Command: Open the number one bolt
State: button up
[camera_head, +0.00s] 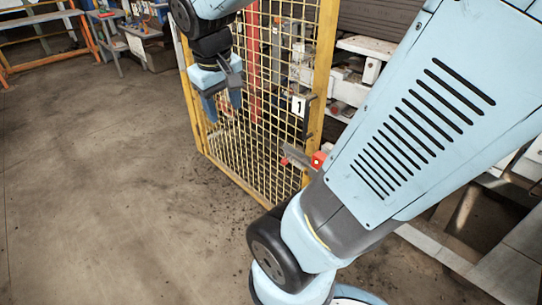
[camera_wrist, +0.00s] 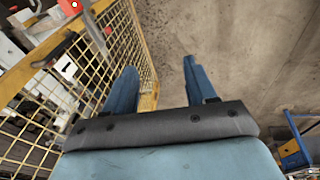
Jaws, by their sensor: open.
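A white plate with the number 1 (camera_head: 298,106) is fixed on the yellow mesh gate (camera_head: 271,178), near its right post. A dark fitting (camera_head: 310,107) sits right beside the plate; I cannot tell its exact shape or whether it is the bolt. Lower on the same post is a red and grey latch-like part (camera_head: 318,158), partly hidden by my arm. My gripper (camera_head: 223,108) is open and empty, pointing down, to the left of the number plate and apart from it. In the wrist view its two blue fingers (camera_wrist: 158,68) are spread beside the mesh (camera_wrist: 124,45).
Machinery and white beams (camera_head: 372,47) stand behind the gate on the right. Workbenches (camera_head: 140,30) and an orange-framed rack (camera_head: 88,35) are at the back left. The concrete floor (camera_head: 100,190) left of the gate is clear.

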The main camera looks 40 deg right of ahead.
jog(key=w+d+f+n+g+h, duration=0.2)
jog(key=w+d+f+g+h, duration=0.35)
jog(key=f, duration=0.45)
jog(key=n+t+h, duration=0.1)
jog(key=n+h, duration=1)
jog(key=n, duration=0.1)
send_near(284, 162)
jog(key=shift+y, duration=0.25)
jog(key=d, duration=1.1)
jog(key=shift+s+f, duration=0.25)
jog(key=shift+f, duration=0.1)
jog(key=shift+c, duration=0.4)
grip_shut()
